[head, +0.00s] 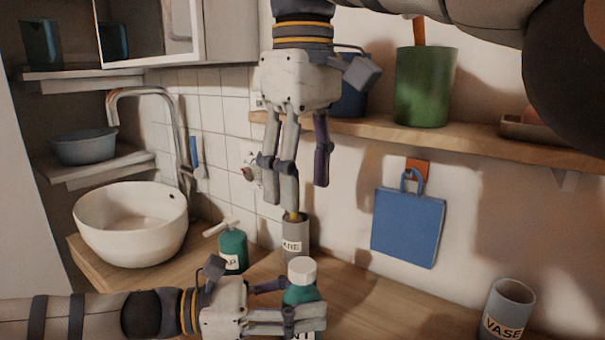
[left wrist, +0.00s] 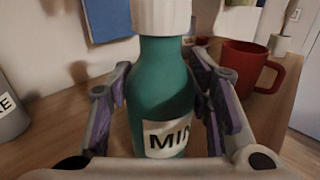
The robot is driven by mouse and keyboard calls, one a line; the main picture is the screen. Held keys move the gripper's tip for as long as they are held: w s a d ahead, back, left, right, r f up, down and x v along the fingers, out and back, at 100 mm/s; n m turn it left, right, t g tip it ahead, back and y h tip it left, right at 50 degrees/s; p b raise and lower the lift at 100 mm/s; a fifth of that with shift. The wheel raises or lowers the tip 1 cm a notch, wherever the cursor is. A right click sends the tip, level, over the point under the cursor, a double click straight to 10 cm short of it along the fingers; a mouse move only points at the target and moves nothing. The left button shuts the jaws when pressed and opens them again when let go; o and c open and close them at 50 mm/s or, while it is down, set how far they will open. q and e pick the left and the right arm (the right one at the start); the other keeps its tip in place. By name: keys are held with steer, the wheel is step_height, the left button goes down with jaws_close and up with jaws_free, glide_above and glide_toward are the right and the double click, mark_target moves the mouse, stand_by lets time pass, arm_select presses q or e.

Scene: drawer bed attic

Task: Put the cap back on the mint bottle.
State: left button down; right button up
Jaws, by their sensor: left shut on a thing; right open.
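The mint bottle (head: 303,294) is teal with a white label, and "MIN" is readable on it in the left wrist view (left wrist: 163,95). The white cap (head: 302,270) sits on top of the bottle and looks upright; it also shows at the top edge of the left wrist view (left wrist: 161,15), partly cut off. I cannot tell if it is fully seated. My left gripper (head: 304,318) is shut around the bottle's body above the counter. My right gripper (head: 304,193) points down, open and empty, above and behind the bottle, apart from the cap.
A grey labelled cup (head: 296,238) stands behind the bottle, below my right fingertips. A green pump bottle (head: 232,250) and white basin (head: 130,225) are left. A grey vase (head: 508,308) is right. A red mug (left wrist: 245,68) shows in the left wrist view.

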arm_select(q)
steer(key=c, duration=0.7)
jaws_free()
steer(key=shift+c, duration=0.2)
steer(key=a, duration=0.4)
steer(key=s+a, duration=0.1)
steer(key=a, duration=0.3)
steer(key=s+a, duration=0.1)
steer(key=a, duration=0.3)
